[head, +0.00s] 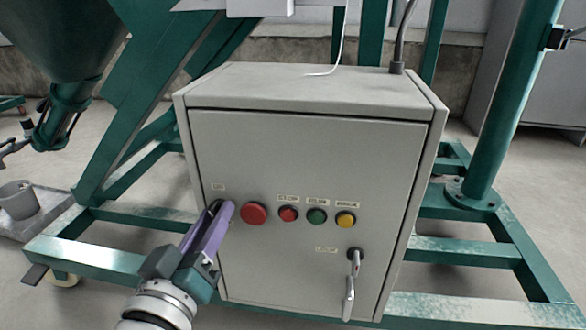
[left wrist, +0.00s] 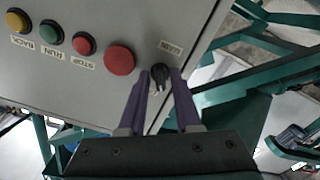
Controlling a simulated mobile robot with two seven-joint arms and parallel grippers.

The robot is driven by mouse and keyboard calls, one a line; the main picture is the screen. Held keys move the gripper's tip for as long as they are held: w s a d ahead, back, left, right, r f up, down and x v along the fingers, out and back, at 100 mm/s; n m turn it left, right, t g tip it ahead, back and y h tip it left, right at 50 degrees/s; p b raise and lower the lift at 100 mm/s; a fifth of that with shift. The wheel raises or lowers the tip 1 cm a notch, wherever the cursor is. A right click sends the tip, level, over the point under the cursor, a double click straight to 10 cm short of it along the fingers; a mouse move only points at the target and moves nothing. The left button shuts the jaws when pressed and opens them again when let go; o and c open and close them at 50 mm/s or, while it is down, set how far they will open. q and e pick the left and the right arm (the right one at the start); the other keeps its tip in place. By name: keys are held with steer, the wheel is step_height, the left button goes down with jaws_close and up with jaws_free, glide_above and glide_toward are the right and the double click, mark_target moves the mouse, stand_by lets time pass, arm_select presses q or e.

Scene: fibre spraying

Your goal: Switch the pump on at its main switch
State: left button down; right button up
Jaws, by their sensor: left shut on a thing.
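The pump's control box (head: 310,150) is a grey cabinet facing me. Its main switch is a black rotary knob (left wrist: 160,76) beside a small label, at the end of the button row. In the head view my purple fingers hide the knob. My left gripper (head: 222,210) is at the box front, just left of the large red button (head: 253,214). In the left wrist view my left gripper (left wrist: 160,84) has one finger on each side of the knob and is shut on it. My right gripper is in neither view.
Smaller red (head: 288,214), green (head: 317,216) and yellow (head: 346,219) buttons sit right of the large red one. A door handle with a key (head: 350,282) is lower right. The green frame (head: 95,255) surrounds the box; a grey cup (head: 18,198) stands far left.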

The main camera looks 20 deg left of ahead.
arm_select(q)
steer(key=m, duration=0.5)
steer(key=shift+p, duration=0.35)
steer(key=shift+m, duration=0.3)
steer(key=c, duration=0.9)
jaws_free()
steer(key=p+v, duration=0.3)
steer(key=v, duration=0.7)
